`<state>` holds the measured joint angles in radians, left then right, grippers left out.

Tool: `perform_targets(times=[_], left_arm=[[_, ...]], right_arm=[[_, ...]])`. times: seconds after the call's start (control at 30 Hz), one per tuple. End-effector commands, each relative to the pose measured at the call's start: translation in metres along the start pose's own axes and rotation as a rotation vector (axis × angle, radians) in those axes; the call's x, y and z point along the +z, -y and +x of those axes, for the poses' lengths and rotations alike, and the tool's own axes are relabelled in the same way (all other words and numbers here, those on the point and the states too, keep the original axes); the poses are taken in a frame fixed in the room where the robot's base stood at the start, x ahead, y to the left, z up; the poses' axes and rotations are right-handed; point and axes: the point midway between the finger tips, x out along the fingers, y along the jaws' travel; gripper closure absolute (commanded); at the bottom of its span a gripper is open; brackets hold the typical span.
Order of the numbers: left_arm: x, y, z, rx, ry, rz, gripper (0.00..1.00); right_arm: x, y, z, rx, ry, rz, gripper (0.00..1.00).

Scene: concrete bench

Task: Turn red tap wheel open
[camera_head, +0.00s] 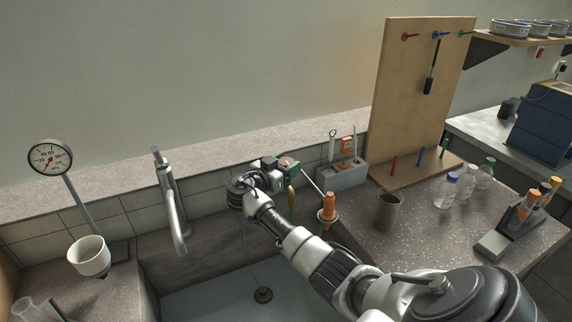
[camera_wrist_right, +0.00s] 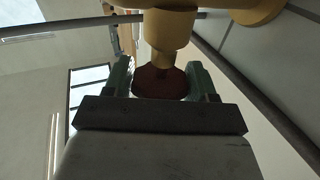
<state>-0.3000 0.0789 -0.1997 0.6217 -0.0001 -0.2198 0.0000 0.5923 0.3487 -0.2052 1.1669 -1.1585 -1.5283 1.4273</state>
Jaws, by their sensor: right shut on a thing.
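The red tap wheel (camera_wrist_right: 160,84) sits on a yellow brass valve stem (camera_wrist_right: 167,38) in the right wrist view. My right gripper (camera_wrist_right: 160,82) has a green finger on each side of the wheel and is shut on it. In the head view, the right gripper (camera_head: 283,165) reaches to the tap by the tiled wall behind the sink, and a bit of the red wheel (camera_head: 287,161) shows there. Most of the tap is hidden behind my right wrist. My left gripper is not in view.
A sink (camera_head: 215,300) lies below my right arm, with a metal faucet (camera_head: 172,205) to the left. A grey block with tools (camera_head: 342,176) stands close right of the gripper. An orange-topped tool (camera_head: 328,208), a brown cup (camera_head: 388,211) and bottles (camera_head: 447,190) stand further right.

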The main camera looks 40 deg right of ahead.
Motion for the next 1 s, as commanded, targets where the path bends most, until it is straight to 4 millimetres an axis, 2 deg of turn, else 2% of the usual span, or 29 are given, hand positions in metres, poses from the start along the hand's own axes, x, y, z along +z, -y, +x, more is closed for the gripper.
perform_targets(times=[0.37,0.7,1.0], left_arm=[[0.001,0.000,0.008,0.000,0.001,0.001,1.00],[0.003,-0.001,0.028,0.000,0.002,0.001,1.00],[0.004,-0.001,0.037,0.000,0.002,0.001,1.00]], right_arm=[[0.003,-0.001,0.000,-0.099,0.000,0.001,0.67],[0.004,-0.002,0.000,-0.360,-0.002,0.002,0.67],[0.002,-0.001,0.000,-0.568,0.000,0.000,0.67]])
